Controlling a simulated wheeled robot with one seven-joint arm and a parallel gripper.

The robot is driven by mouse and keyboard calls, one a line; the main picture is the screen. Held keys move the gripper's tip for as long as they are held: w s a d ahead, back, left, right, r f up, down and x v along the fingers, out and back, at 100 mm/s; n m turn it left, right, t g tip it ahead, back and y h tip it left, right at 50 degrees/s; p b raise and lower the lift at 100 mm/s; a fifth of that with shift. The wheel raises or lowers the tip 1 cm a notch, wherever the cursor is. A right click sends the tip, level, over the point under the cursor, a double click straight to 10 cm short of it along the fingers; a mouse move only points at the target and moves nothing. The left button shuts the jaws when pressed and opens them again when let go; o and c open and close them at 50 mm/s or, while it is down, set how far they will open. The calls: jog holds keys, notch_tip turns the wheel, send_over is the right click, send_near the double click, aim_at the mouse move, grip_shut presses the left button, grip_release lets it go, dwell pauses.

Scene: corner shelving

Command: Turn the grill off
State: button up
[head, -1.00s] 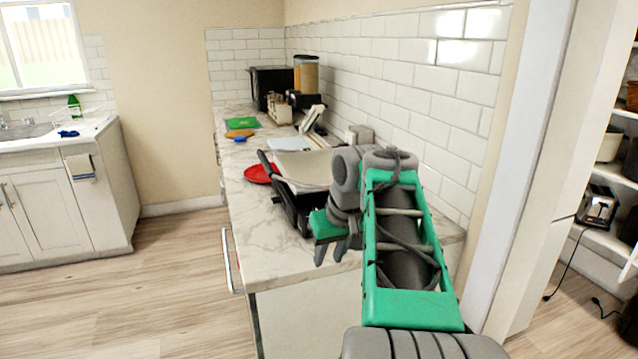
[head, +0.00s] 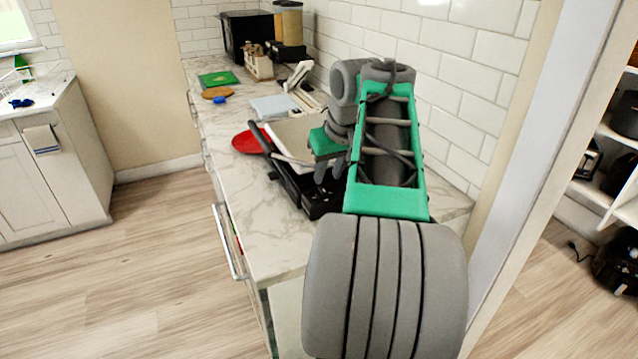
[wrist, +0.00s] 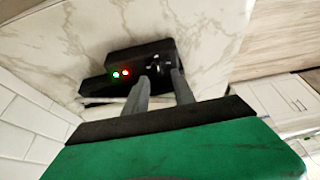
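The grill (head: 287,183) is a black appliance with a light top plate and a dark handle, on the marble counter. My arm hides part of it in the head view. In the wrist view, the grill (wrist: 120,62) shows its black side with a green light and a red light lit. A dark control with pale marks (wrist: 157,66) sits right of the lights. My gripper (wrist: 160,77) is open and empty, with its two grey fingers apart in front of the control. I cannot tell whether a finger touches it. My gripper (head: 331,172) also shows at the grill's near end.
The counter (head: 262,240) has bare room at the front. A red plate (head: 248,142) lies beyond the grill, left of it. A green board (head: 218,78) and a black appliance (head: 243,36) are farther back. A tiled wall (head: 455,75) bounds the right side.

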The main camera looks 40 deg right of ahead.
aim_at(324, 191)
jog(key=b+x, duration=0.1)
jog(key=x, duration=0.4)
jog(key=shift+d+f, duration=0.2)
jog(key=shift+f, duration=0.2)
grip_shut()
